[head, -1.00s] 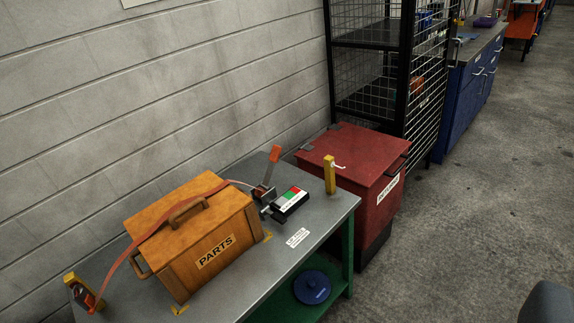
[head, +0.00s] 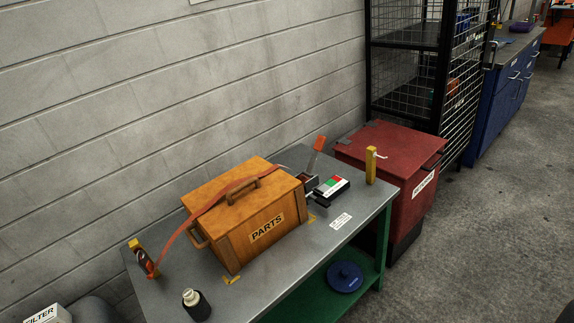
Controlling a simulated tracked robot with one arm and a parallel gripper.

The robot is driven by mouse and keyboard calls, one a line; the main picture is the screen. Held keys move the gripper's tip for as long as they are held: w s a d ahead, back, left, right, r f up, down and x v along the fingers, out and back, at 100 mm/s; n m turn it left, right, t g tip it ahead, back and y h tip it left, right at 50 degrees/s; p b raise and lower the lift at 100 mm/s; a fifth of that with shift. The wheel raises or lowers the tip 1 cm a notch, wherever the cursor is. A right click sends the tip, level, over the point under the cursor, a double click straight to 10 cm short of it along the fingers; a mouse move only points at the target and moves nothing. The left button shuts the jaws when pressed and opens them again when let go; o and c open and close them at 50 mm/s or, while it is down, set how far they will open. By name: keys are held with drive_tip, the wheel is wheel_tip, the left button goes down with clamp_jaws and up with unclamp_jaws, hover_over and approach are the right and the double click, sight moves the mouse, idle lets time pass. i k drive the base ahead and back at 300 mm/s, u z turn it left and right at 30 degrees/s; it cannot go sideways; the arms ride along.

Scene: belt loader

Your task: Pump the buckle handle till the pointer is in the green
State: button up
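The buckle handle (head: 319,145) stands up with an orange grip, at the back of the grey bench (head: 284,268). Its dark ratchet buckle (head: 309,181) is at the right end of the orange strap (head: 221,194), which runs over the wooden PARTS box (head: 249,215). The strap's left end meets a yellow post (head: 136,245). The gauge (head: 330,187) beside the buckle has red, green and white areas. Its pointer is too small to make out. My gripper is not in view.
A second yellow post (head: 371,166) with a small hook stands right of the gauge. A small dark bottle (head: 196,305) is at the bench's front left. A red bin (head: 394,160) and wire cage (head: 414,70) stand beyond. A blue disc (head: 345,277) lies on the lower shelf.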

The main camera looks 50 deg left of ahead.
sight(320, 141)
drive_tip(key=u, duration=0.1)
drive_tip(key=k, duration=0.55)
drive_tip(key=u, duration=0.75)
drive_tip(key=i, duration=1)
drive_tip(key=k, duration=0.65)
drive_tip(key=z, duration=0.6)
drive_tip(key=i, duration=1.6)
drive_tip(key=u, duration=0.55)
